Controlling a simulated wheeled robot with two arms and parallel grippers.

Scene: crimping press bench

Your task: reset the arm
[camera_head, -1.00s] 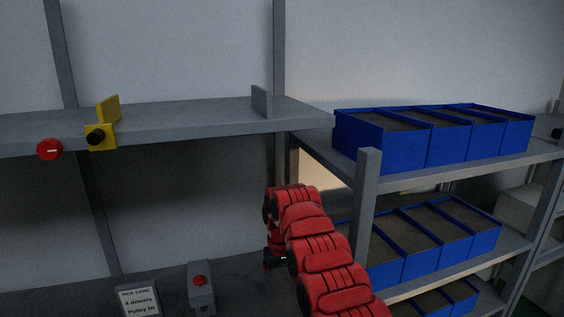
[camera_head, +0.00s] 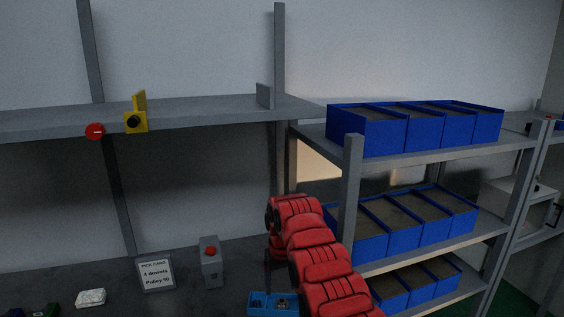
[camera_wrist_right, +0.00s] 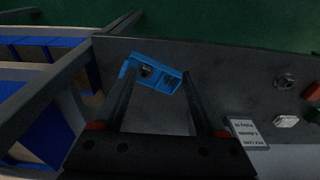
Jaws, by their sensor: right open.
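My right arm is red and reaches over the bench in the head view. Its gripper (camera_head: 270,272) hangs near the bench's right end, mostly hidden by the arm. In the right wrist view the two dark fingers of this gripper (camera_wrist_right: 159,76) stand apart with nothing between them. A small blue tray (camera_head: 258,308) lies on the bench below, partly behind my arm. The blue tray (camera_wrist_right: 156,61) also shows beyond the fingertips in the wrist view, with small dark parts in its compartments. My left gripper is not in view.
A pick card (camera_head: 155,274), a grey box with a red button (camera_head: 211,266) and a white item (camera_head: 90,298) are on the bench (camera_head: 55,285). A rack of blue bins (camera_head: 368,134) stands right of my arm. A shelf (camera_head: 205,113) crosses above the bench.

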